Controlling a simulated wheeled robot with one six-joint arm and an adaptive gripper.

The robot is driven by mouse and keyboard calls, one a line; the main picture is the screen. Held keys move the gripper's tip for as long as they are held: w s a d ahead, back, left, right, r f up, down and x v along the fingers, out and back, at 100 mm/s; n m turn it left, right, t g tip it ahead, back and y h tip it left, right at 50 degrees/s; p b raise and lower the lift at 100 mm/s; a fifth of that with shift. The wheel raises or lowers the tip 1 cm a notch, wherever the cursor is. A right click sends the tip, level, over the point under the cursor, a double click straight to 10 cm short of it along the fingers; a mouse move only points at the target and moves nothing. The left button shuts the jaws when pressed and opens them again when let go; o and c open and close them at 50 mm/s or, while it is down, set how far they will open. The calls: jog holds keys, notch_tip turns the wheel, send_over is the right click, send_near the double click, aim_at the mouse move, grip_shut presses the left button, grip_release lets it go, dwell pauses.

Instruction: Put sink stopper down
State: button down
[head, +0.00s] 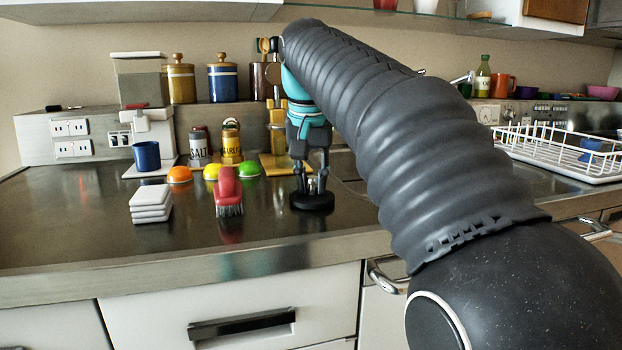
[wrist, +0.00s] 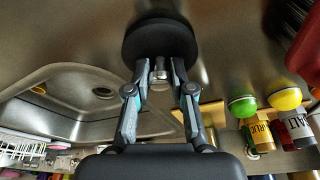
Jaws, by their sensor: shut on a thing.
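The sink stopper is a black disc with a small metal knob; it shows in the head view (head: 312,202) low over the counter, and large in the wrist view (wrist: 160,38). My gripper (head: 312,184) points straight down above it, its fingers shut on the knob, as the wrist view (wrist: 160,72) also shows. The disc looks level and at or very close to the dark counter top (head: 110,235). I cannot tell whether it touches. My arm hides part of the counter and sink behind it.
A red brush (head: 228,190) stands left of the stopper, with white stacked squares (head: 151,204) farther left. Orange, yellow and green domes (head: 249,169) and spice jars (head: 231,143) are behind. The sink (wrist: 60,95) lies beside the stopper. A white dish rack (head: 560,152) is far right.

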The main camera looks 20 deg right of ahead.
aim_at(310, 202)
jog(key=c, duration=1)
grip_release()
jog(key=p+v, duration=0.1)
jog(key=v, duration=1.1)
